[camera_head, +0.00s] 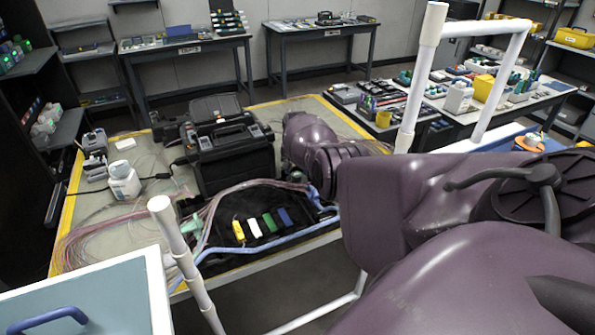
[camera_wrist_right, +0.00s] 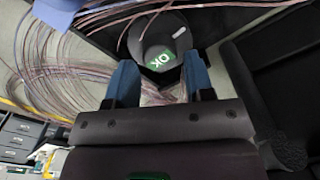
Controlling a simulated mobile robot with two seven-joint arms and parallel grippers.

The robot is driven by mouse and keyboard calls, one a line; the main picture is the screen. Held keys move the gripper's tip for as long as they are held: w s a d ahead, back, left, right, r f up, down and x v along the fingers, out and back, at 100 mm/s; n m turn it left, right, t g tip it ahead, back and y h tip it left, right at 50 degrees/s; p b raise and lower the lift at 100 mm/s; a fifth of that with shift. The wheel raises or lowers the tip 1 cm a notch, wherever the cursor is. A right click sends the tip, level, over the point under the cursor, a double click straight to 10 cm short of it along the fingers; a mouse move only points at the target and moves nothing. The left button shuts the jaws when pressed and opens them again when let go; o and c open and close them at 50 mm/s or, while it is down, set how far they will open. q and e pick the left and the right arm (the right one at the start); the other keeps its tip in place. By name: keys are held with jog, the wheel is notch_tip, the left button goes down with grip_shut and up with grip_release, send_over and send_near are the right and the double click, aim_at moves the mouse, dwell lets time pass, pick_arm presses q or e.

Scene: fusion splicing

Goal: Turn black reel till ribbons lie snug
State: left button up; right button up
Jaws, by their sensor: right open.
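The black reel (camera_wrist_right: 142,42), a dark round disc with a green OK mark and a small white tab, shows in the right wrist view. My right gripper (camera_wrist_right: 160,66) is open, its two blue fingers apart and pointing at the reel; I cannot tell whether they touch it. Thin pinkish ribbons (camera_wrist_right: 40,72) fan out loosely left of the reel, and some pass above it. In the head view, ribbons (camera_head: 95,238) spread in loose loops over the table's left end. My right arm hides the reel and my right gripper there. My left gripper is not in view.
A black splicing machine (camera_head: 222,150) stands on the yellow-edged table (camera_head: 262,112). In front lies a black tray (camera_head: 236,206) with coloured blocks and a light-blue tube (camera_head: 280,241). A white rail frame (camera_head: 420,75) rises beside my right arm.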

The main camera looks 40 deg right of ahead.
aim_at(297, 174)
pick_arm(q)
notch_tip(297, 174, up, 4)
jog(key=p, duration=0.3)
pick_arm(e)
notch_tip(297, 174, up, 9)
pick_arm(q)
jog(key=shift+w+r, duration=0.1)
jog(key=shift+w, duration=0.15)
pick_arm(e)
jog(key=shift+f, duration=0.15)
